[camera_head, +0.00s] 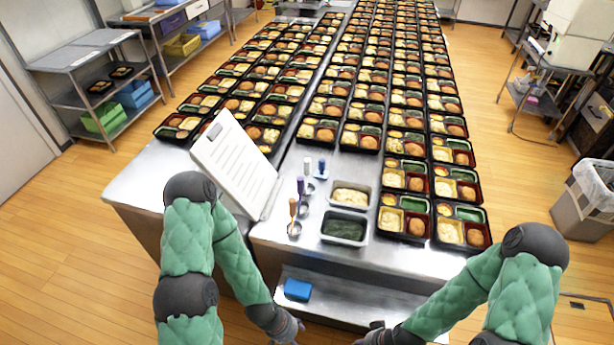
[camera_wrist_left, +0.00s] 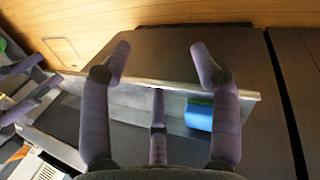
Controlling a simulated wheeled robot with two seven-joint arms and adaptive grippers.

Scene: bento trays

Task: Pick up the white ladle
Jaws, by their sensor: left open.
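The white ladle (camera_head: 307,166) stands upright by its handle on the steel table, in a row of small ladles behind the purple-handled one and left of the blue-handled one. My left gripper (camera_head: 292,331) is low at the front of the table, well short of the ladles. In the left wrist view my left gripper (camera_wrist_left: 160,60) is open and empty, with its fingertips wide apart. My right gripper (camera_head: 368,334) is at the bottom of the head view, partly cut off. Its fingers also seem to show apart at the left edge of the left wrist view.
A blue block (camera_head: 297,290) lies on the lower front shelf (camera_head: 345,303). Right of the ladles are a pan of pale food (camera_head: 349,207) and a pan of dark green food (camera_head: 322,234). A white sheet on a tilted board (camera_head: 236,165) stands left. Rows of bento trays fill the table behind.

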